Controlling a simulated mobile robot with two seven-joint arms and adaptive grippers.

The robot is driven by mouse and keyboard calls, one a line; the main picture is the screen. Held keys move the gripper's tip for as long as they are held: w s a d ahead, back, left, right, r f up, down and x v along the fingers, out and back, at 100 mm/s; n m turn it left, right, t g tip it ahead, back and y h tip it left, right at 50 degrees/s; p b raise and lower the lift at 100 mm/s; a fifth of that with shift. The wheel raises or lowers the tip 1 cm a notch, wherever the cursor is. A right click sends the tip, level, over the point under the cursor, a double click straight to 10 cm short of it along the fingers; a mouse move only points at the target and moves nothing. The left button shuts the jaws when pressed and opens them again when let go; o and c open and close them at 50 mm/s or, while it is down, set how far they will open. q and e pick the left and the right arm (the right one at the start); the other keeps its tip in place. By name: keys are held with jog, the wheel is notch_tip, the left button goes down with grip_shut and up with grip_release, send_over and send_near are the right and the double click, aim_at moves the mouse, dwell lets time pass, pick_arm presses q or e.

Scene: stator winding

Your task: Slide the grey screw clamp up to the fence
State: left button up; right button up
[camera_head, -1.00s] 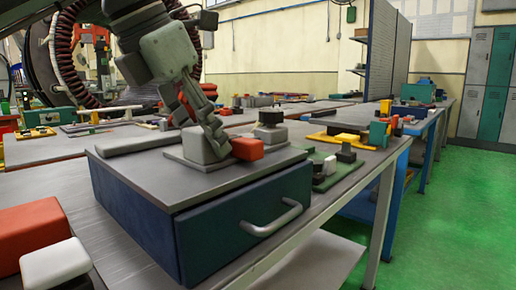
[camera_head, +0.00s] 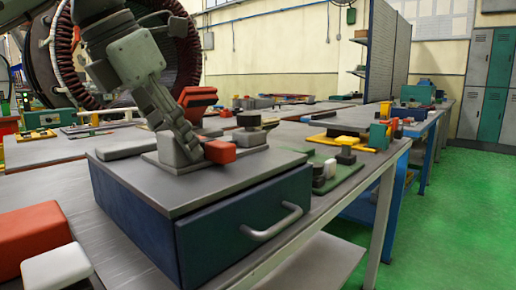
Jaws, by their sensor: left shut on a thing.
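The grey screw clamp (camera_head: 178,152) is on the grey top of a blue drawer box (camera_head: 245,215). A flat base plate (camera_head: 215,163), a red block (camera_head: 220,152) and a black knob (camera_head: 249,118) appear to belong to it. A long grey bar (camera_head: 120,150), which looks like the fence, lies along the top's back left edge. The clamp's left end is close to the bar; I cannot tell whether they touch. My left gripper (camera_head: 195,147) reaches down from above and is shut on the clamp between grey and red blocks. The fingertips are partly hidden. My right gripper is out of view.
A red block (camera_head: 30,232) and a white block (camera_head: 56,267) are at the front left. A green board (camera_head: 335,172) with small parts lies right of the box. A red item (camera_head: 198,98) stands behind. The front of the box top is clear.

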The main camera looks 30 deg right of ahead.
aim_at(158, 162)
pick_arm(q)
jog(key=shift+w+a, duration=0.5)
jog(key=shift+a, duration=0.2)
jog(key=shift+w+a, duration=0.45)
jog(key=shift+a, duration=0.2)
jog(key=o, duration=1.3)
jog(key=shift+a, duration=0.1)
